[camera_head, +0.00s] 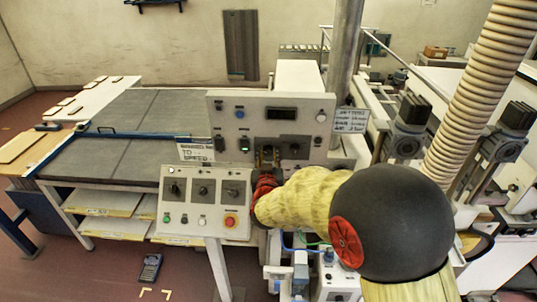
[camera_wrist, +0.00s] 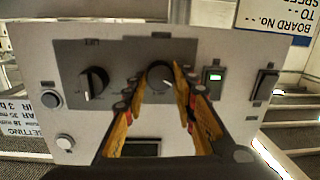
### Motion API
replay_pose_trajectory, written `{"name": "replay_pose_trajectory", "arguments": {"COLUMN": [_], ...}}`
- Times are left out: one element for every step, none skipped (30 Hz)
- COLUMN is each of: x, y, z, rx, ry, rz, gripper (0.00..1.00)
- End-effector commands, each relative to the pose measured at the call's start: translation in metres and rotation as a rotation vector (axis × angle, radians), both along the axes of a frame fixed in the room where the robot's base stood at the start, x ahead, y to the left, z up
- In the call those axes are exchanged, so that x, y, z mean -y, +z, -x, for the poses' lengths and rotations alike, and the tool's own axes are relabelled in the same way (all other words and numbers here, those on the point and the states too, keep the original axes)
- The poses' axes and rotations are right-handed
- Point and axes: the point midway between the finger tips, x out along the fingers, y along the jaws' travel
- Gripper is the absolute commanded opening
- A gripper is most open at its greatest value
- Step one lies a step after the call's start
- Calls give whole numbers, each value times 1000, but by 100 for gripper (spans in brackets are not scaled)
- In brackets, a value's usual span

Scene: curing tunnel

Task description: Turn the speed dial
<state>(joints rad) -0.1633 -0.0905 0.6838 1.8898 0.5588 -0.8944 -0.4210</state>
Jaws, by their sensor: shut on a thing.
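The upright control panel (camera_head: 222,106) stands in the middle of the head view, and its face fills the wrist view upside down (camera_wrist: 218,50). My gripper (camera_head: 266,157) is at the panel's lower part. In the wrist view its fingertips (camera_wrist: 158,84) are on either side of a dark round dial (camera_wrist: 160,72), shut on it. A second dark dial (camera_wrist: 93,82) with a pale pointer line is beside it on the same grey plate, apart from the fingers; it also shows in the head view (camera_head: 294,147). The labels by the dials are too small to read.
A green lit switch (camera_wrist: 214,76) and a black rocker switch (camera_wrist: 265,84) are close to my fingers. Below the panel is a sloped console (camera_head: 205,217) with several knobs and a red button (camera_head: 230,222). A ribbed hose (camera_head: 485,90) hangs at the right.

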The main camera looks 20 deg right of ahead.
Motion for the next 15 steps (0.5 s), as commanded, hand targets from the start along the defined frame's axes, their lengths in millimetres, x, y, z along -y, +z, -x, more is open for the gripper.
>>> {"name": "replay_pose_trajectory", "arguments": {"x": [-1,-1,-1,-1,-1,-1,-1,-1,-1,-1,-1,-1,-1,-1,-1], "y": [0,0,0,0,0,0,0,0,0,0,0,0,0,0,0], "z": [0,0,0,0,0,0,0,0,0,0,0,0,0,0,0], "rx": [-11,-15,-21,-25,-30,-33,-37,-39,-42,-44,-46,-48,-49,-50,-51], "ry": [1,2,1,1,1,1,1,0,0,1,1,1,0,1,1], "rz": [25,41,60,72,84,98,108,117,126,133,139,145,148,151,154], "gripper": [2,2,2,2,2,2,2,2,2,2,2,2,2,2,2]}}
